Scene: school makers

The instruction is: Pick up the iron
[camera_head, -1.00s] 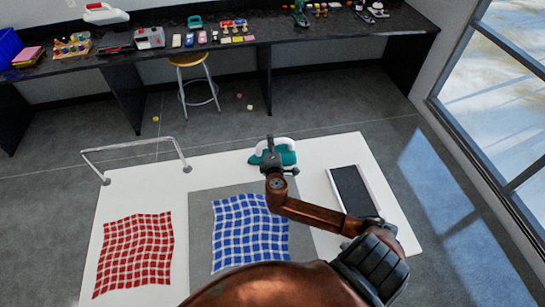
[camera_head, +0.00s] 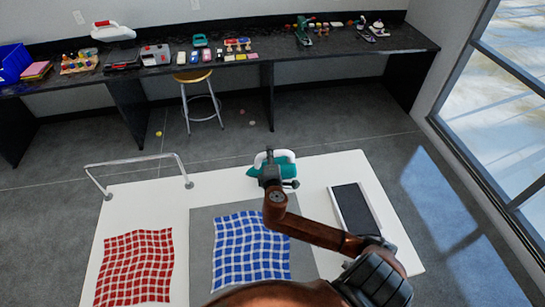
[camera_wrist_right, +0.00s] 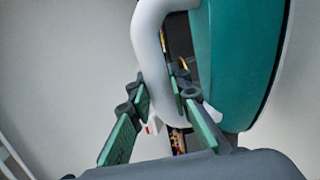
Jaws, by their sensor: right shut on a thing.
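The iron has a teal body (camera_head: 284,172) and a white handle. It is at the far edge of the white table (camera_head: 335,268), beyond the blue checked cloth. In the right wrist view the teal body (camera_wrist_right: 235,55) fills the upper right and the white handle (camera_wrist_right: 148,35) runs down between my fingers. My right gripper (camera_head: 268,177) is shut on the handle; its fingers (camera_wrist_right: 160,100) lie on either side of it. The arm hides part of the iron. I cannot tell whether the iron is clear of the table. My left gripper is not in view.
A blue checked cloth (camera_head: 250,245) lies on a grey mat (camera_head: 202,225), with a red checked cloth (camera_head: 136,268) to the left. A dark-topped tray (camera_head: 354,208) is right of the iron. A metal rail (camera_head: 135,160) stands at the table's far left.

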